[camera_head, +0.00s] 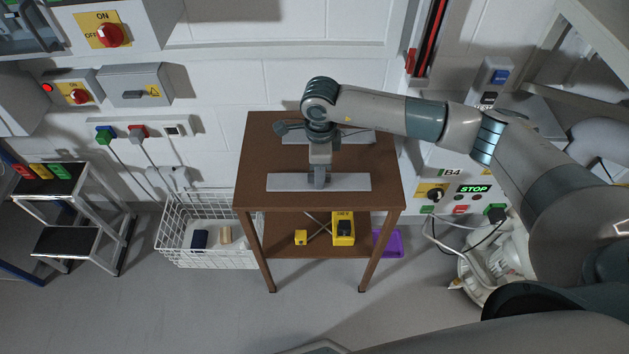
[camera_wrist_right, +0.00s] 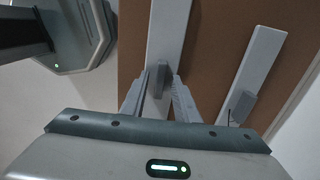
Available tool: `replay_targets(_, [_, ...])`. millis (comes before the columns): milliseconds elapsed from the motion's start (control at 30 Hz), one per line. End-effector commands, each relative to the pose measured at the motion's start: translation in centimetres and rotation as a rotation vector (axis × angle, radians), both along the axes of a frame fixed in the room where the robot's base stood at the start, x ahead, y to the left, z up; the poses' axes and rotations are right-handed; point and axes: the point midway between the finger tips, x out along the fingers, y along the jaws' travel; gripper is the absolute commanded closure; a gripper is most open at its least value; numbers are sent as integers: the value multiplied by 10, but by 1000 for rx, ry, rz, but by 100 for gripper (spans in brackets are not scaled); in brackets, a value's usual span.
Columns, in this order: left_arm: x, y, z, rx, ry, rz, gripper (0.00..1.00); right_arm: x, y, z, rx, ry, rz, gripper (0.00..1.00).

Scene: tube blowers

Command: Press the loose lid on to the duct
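Two pale grey strips lie on the brown table (camera_head: 262,150). The front strip (camera_head: 350,182) lies near its front edge, and the rear strip (camera_head: 360,137) is behind, partly hidden by my arm. Each carries a small upright grey block: the front block (camera_wrist_right: 159,80) and the rear block (camera_wrist_right: 240,106). Which strip is the loose lid, and how it sits on the duct, I cannot tell. My right gripper (camera_wrist_right: 161,84) points down at the front strip. My left gripper is not in view.
A white wire basket (camera_head: 206,213) stands left of the table. A yellow box (camera_head: 343,228) is on the lower shelf. A control panel (camera_head: 455,185) is on the wall at right. The tabletop left of the strips is clear.

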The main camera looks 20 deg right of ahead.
Motion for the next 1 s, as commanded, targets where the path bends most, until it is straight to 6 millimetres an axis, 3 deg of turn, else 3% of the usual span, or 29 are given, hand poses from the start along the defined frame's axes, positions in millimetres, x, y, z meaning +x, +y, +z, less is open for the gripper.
replay_targets(100, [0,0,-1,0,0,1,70,0,0,-1,0,0,0,72])
replay_targets(233, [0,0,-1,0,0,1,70,0,0,-1,0,0,0,100])
replay_targets(567, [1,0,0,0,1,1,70,0,0,2,1,0,0,100])
replay_targets(1000, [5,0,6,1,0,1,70,0,0,21,2,-2,0,100])
